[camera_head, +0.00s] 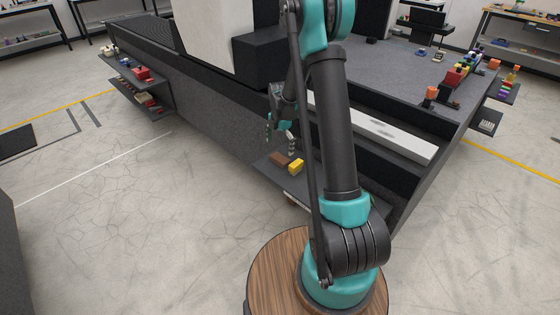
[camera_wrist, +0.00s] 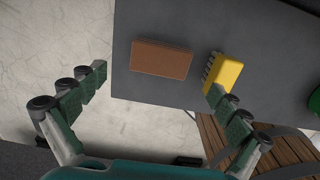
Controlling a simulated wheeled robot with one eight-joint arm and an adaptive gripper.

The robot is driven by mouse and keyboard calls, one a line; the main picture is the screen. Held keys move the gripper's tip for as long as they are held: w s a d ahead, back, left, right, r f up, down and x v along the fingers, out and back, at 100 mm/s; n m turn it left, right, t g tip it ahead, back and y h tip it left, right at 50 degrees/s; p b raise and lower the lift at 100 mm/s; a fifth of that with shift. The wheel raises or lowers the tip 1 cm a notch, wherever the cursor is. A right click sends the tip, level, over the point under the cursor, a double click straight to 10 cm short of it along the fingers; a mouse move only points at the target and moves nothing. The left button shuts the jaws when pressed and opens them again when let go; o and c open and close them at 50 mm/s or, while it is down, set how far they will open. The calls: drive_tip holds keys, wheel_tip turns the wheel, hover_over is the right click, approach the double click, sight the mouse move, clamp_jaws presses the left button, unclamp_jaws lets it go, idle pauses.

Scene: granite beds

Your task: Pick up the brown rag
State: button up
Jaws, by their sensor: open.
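A flat brown rectangular block-like thing, which I take for the brown rag (camera_wrist: 162,59), lies on a dark grey shelf (camera_wrist: 180,23) near its edge. It also shows in the head view as a small brown patch (camera_head: 279,158). My gripper (camera_wrist: 160,82) is open and empty, its two fingers spread to either side below the brown thing in the wrist view. In the head view my gripper (camera_head: 279,138) is just above the shelf by the brown thing. I cannot tell the exact gap between them.
A green thing (camera_wrist: 314,103) shows at the right edge. A long white panel (camera_head: 375,130) lies on the granite bed behind my arm.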

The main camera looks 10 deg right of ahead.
sight(280, 158)
drive_tip(key=shift+f, duration=2.6)
drive_tip(key=shift+c, duration=0.5)
drive_tip(key=c, duration=1)
drive_tip(key=shift+o, duration=0.2)
drive_tip(key=shift+r, duration=0.15)
wheel_tip(280, 158, up, 20)
